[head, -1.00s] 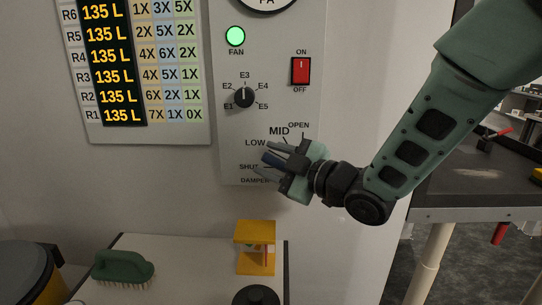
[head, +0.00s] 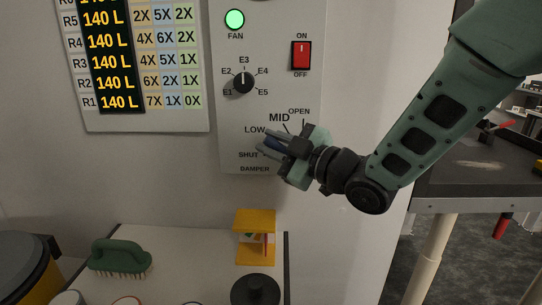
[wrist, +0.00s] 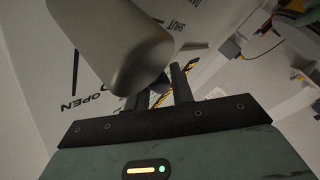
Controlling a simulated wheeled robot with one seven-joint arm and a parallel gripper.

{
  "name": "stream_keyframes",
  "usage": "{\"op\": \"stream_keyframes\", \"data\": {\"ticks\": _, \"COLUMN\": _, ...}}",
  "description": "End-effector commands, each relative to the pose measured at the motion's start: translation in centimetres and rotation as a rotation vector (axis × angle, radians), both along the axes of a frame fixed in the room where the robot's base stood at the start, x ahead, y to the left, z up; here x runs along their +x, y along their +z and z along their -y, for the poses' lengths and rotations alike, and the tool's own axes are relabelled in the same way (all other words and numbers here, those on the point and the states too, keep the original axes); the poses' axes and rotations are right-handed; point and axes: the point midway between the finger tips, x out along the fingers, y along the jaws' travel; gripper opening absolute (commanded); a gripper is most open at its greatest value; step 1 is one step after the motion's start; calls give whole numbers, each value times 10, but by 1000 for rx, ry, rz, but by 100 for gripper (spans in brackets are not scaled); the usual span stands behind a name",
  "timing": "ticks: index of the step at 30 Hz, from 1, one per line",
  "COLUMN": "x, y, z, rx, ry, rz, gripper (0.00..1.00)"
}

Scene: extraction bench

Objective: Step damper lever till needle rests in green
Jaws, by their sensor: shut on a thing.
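The damper lever (head: 274,144) is a dark blue handle on the grey control panel (head: 228,150), mostly hidden by my gripper. My gripper (head: 267,142) is shut on it from the right. The lever lies between the LOW and SHUT marks, closer to LOW; MID and OPEN are higher on the scale. In the wrist view, a large grey rounded shape fills the upper left, the two fingers (wrist: 158,90) are behind it, and the OPEN and SHUT lettering shows on the panel. The needle and its green band are out of view.
Above the lever are the E1–E5 knob (head: 243,82), the red ON/OFF switch (head: 301,55) and the lit green FAN lamp (head: 235,19). The display board (head: 170,118) reads 140 L. Below are a green brush (head: 118,256), a yellow stand (head: 255,217) and a dark round object (head: 255,290).

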Motion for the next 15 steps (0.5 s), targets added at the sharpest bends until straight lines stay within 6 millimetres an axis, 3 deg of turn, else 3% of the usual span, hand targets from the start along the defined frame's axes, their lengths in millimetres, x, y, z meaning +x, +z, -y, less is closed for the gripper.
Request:
{"op": "stream_keyframes", "data": {"ticks": 2, "x": 0, "y": -6, "z": 3, "rx": 48, "ry": -1, "rz": 5, "gripper": 0}}
{"op": "stream_keyframes", "data": {"ticks": 15, "x": -1, "y": 9, "z": 18, "rx": 316, "ry": 0, "rz": 14, "gripper": 0}}
